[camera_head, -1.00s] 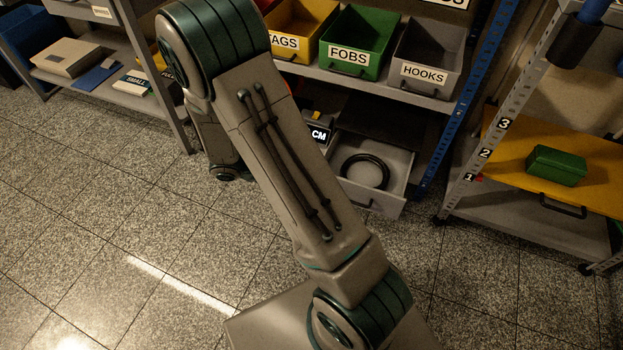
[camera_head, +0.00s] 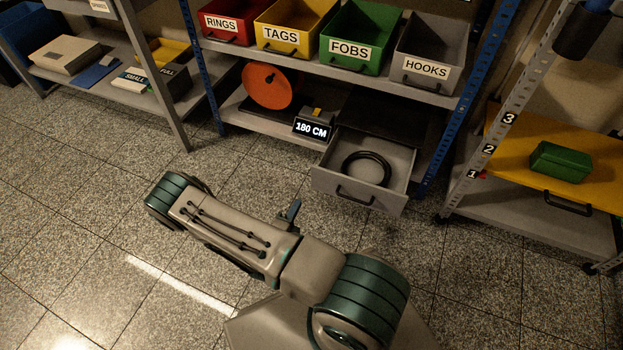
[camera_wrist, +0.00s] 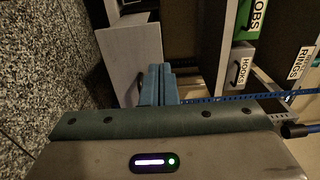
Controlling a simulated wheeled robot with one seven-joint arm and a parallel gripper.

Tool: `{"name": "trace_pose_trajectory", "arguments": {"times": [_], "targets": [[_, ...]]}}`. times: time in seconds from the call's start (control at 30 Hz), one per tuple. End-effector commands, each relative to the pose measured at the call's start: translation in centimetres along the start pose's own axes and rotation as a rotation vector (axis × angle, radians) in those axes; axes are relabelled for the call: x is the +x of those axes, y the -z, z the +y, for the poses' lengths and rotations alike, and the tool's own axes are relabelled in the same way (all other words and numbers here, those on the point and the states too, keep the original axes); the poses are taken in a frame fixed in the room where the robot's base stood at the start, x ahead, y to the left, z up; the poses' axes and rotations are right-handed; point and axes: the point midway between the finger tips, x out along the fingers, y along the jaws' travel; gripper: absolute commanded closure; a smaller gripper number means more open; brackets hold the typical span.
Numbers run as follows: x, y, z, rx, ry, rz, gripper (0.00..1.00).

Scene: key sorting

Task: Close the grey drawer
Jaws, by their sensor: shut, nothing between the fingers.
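The grey drawer (camera_head: 325,181) stands pulled out of the lower shelf, with a dark handle on its front and a black ring (camera_head: 366,169) lying inside. In the wrist view, the drawer's pale grey front (camera_wrist: 117,58) fills the upper middle, with its dark handle beside my fingers. My gripper (camera_head: 294,205) is low, to the left of and in front of the drawer. In the wrist view, the blue-grey fingers of my gripper (camera_wrist: 158,72) are together and hold nothing. They look close to the drawer front; I cannot tell whether they touch it.
Above are RINGS, TAGS, FOBS and HOOKS bins (camera_head: 428,58). A "180 CM" display (camera_head: 312,129) and an orange disc (camera_head: 270,86) are left of the drawer. A blue post (camera_head: 471,90) stands to its right, then a yellow shelf (camera_head: 520,178). The floor left is clear.

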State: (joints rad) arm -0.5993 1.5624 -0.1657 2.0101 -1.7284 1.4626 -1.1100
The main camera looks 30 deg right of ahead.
Motion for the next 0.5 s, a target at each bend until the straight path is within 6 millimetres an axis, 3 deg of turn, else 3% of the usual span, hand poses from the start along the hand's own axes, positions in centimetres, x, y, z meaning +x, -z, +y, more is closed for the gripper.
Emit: {"name": "trace_pose_trajectory", "arguments": {"times": [0.17, 0.5], "targets": [[1.2, 0.0, 0.5, -0.016, 0.0, -0.013, 1.0], [8.2, 0.0, 0.7, -0.012, 0.0, -0.009, 1.0]]}}
